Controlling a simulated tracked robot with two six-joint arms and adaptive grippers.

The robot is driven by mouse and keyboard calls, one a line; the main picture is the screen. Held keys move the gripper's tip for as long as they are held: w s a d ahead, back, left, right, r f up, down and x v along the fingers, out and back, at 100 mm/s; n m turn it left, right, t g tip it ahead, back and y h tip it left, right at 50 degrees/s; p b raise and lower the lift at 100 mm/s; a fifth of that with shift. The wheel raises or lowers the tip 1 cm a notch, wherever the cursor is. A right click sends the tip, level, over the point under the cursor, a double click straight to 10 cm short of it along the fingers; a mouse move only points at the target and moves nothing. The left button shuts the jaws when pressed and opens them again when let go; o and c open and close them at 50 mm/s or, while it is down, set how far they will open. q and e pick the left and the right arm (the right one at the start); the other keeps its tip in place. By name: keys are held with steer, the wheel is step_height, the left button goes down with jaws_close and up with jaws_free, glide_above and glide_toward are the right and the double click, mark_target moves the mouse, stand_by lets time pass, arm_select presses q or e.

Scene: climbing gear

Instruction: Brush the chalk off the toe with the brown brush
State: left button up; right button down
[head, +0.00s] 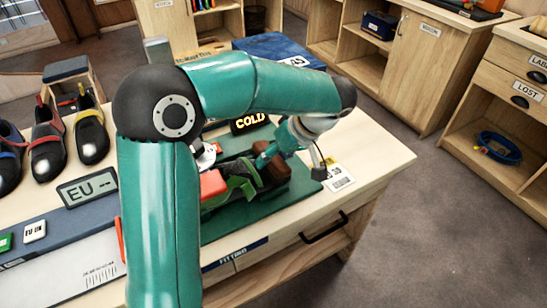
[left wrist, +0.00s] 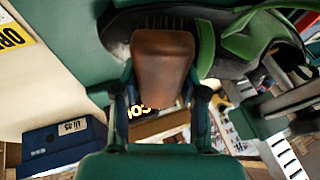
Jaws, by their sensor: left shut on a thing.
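My left gripper (head: 268,158) is shut on the brown brush (head: 274,171) over the green mat (head: 222,228). The left wrist view shows the brown brush (left wrist: 162,65) between the two fingers. A black and green climbing shoe (head: 236,184) lies at the mat, just left of the brush in the head view, partly hidden by my arm. In the left wrist view the shoe (left wrist: 240,45) is behind and right of the brush. I cannot tell whether brush and shoe touch. No chalk can be made out. My right gripper is not in view.
Several climbing shoes (head: 48,140) stand at the left of the bench, behind an "EU" display (head: 88,189). A "COLD" sign (head: 250,121) stands behind the mat. A white label card (head: 338,177) lies right of the mat. The bench's right end (head: 375,155) is clear.

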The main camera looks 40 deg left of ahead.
arm_select(q)
steer(key=shift+f, duration=0.1)
steer(key=shift+w+d+f, duration=0.2)
steer(key=shift+w+f, duration=0.05)
steer(key=shift+w, duration=0.45)
steer(key=shift+w+d+f, duration=0.2)
steer(key=shift+w, duration=0.5)
steer(key=shift+w+d+f, duration=0.2)
steer(key=shift+w+f, duration=0.15)
steer(key=shift+w, duration=0.35)
steer(key=shift+w+d+f, duration=0.2)
steer(key=shift+w+f, duration=0.1)
steer(key=shift+w, duration=0.35)
steer(key=shift+f, duration=0.2)
steer(key=shift+s+a+r+b, duration=0.2)
steer(key=shift+s+b, duration=0.1)
steer(key=shift+s, duration=0.3)
steer(key=shift+s+a+r+b, duration=0.2)
steer(key=shift+s+b, duration=0.1)
steer(key=shift+s, duration=0.3)
steer(key=shift+s+a+r+b, duration=0.15)
steer(key=shift+s+r, duration=0.1)
steer(key=shift+s, duration=0.3)
steer(key=shift+s+a+r+b, duration=0.1)
steer(key=shift+s+r+b, duration=0.1)
steer(key=shift+s, duration=0.4)
steer(key=shift+s+a+r+b, duration=0.1)
steer(key=shift+s+r, duration=0.15)
steer(key=shift+s, duration=0.3)
